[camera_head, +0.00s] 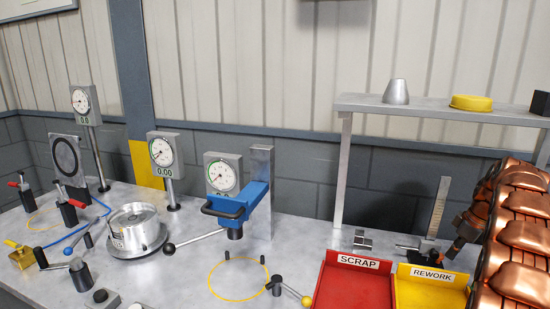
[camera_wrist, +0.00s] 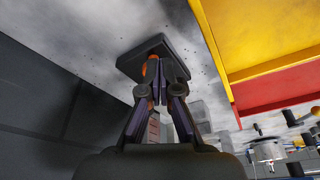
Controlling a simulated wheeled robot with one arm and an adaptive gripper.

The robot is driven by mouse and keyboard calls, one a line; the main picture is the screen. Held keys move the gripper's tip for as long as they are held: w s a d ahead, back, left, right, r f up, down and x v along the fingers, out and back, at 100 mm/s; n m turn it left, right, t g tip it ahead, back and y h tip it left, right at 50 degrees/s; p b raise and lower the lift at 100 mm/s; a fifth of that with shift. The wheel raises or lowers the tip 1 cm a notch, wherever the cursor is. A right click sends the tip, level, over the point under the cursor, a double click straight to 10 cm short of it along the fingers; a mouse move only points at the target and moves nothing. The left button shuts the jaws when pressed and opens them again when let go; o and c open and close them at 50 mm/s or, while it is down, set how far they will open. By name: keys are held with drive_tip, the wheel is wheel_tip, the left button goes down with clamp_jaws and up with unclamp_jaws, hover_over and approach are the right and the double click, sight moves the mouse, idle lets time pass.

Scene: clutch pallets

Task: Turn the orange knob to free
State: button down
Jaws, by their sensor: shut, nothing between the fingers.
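The orange knob (camera_wrist: 151,70) shows in the wrist view, partly hidden behind my fingers. It is at a dark square plate (camera_wrist: 185,57) on the grey bench top. My gripper (camera_wrist: 158,97) is shut and empty, with its fingertips close in front of the knob. I cannot tell whether they touch it. Any markings on the plate are not readable. In the head view my copper-coloured arm is at the right edge, and the knob cannot be made out there.
A yellow REWORK tray (camera_head: 432,290) and a red SCRAP tray (camera_head: 352,283) lie close to the gripper's side. A grey shelf (camera_head: 440,111) stands behind. Dial gauges, a blue clamp fixture (camera_head: 259,192) and a round metal part (camera_head: 135,230) occupy the left and middle bench.

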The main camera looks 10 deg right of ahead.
drive_tip(key=shift+s+b+x, duration=0.25)
drive_tip(key=shift+b+x, duration=0.2)
drive_tip(key=shift+x, duration=0.65)
drive_tip(key=shift+w+d+f, duration=0.1)
drive_tip(key=shift+w, duration=0.15)
drive_tip(key=shift+w+d+b, duration=0.3)
drive_tip(key=shift+d+b, duration=0.2)
drive_tip(key=shift+b, duration=0.95)
drive_tip(key=shift+s+d, duration=0.15)
drive_tip(key=shift+s, duration=0.05)
drive_tip(key=shift+s+d, duration=0.1)
drive_tip(key=w+p+v, duration=0.1)
drive_tip(key=p+v, duration=0.1)
drive_tip(key=v, duration=0.4)
drive_tip(key=shift+a+p, duration=0.35)
drive_tip(key=shift+w, duration=0.1)
